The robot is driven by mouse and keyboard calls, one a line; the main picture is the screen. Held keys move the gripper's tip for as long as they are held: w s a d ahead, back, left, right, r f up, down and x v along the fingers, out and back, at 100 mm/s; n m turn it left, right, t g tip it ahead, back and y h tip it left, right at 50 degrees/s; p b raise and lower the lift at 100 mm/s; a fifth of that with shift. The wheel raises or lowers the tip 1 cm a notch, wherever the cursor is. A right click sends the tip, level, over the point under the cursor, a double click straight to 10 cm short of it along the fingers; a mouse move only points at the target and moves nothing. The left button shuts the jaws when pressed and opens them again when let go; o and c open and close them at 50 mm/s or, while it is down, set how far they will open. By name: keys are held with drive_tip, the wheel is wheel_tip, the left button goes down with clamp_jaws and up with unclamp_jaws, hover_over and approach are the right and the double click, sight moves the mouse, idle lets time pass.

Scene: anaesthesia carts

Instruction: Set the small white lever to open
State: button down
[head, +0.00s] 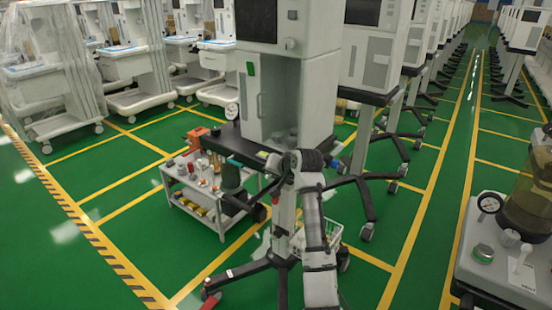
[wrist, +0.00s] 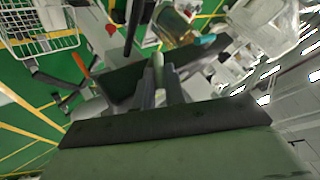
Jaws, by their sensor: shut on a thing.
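In the wrist view a small pale lever (wrist: 158,62) stands up between the fingertips of my gripper (wrist: 160,88). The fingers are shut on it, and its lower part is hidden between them. How the lever is set cannot be told. In the head view my arm reaches up to the front of the grey anaesthesia cart (head: 315,100). My gripper there (head: 273,163) is at the cart's black shelf, mostly hidden by my wrist, and the lever cannot be made out.
A low trolley (head: 205,215) with small items stands left of the cart. A wire basket (head: 322,240) hangs on the cart's post above its black wheeled base. Another machine with an amber canister (head: 530,200) stands at the right. Green floor at the left is clear.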

drive_tip(key=g+h+p, duration=0.1)
drive_tip(key=p, duration=0.2)
drive_tip(key=a+r+g+h+p, duration=0.1)
drive_tip(key=p, duration=0.2)
drive_tip(key=shift+w+a+r+n+h, duration=0.1)
drive_tip(key=shift+w+r+n+h, duration=0.05)
drive_tip(key=shift+w+n+h, duration=0.2)
drive_tip(key=shift+w+a+g+h+p, duration=0.2)
drive_tip(key=shift+g+h+p, duration=0.4)
drive_tip(key=shift+p, duration=0.2)
drive_tip(key=shift+f, duration=0.2)
drive_tip(key=c, duration=1.5)
unclamp_jaws()
drive_tip(key=shift+r, duration=0.1)
drive_tip(key=b+v, duration=0.3)
drive_tip(key=v, duration=1)
drive_tip(key=shift+s+d+r, duration=0.1)
drive_tip(key=shift+r, duration=0.2)
